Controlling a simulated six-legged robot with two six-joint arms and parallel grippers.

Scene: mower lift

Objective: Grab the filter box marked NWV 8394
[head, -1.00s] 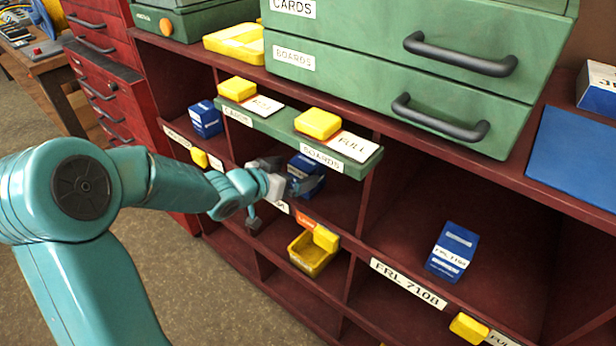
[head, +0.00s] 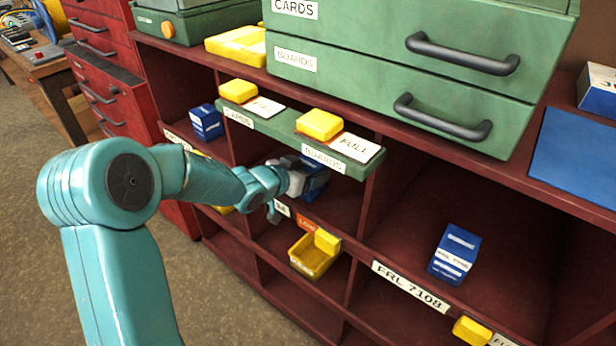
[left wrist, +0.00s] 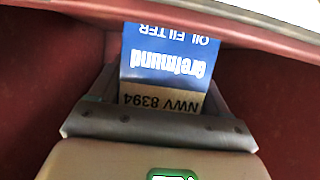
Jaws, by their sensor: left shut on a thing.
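The blue filter box marked NWV 8394 (left wrist: 167,60) shows upside down in the left wrist view, with "OIL FILTER" on its blue part and the number on a tan band. In the head view the box (head: 316,186) sits in a middle compartment, partly hidden by my left gripper (head: 298,180). My left gripper (left wrist: 160,115) reaches into the compartment and is shut on the box, one finger along each side of it. The box's lower end is hidden by the gripper. My right gripper is not in view.
Another blue box (head: 207,122) stands in the compartment to the left, and one (head: 454,254) in the compartment marked FRL 7108. A green board (head: 290,134) with yellow blocks overhangs my gripper. A yellow bin (head: 313,256) sits below. Dark red dividers border the compartment.

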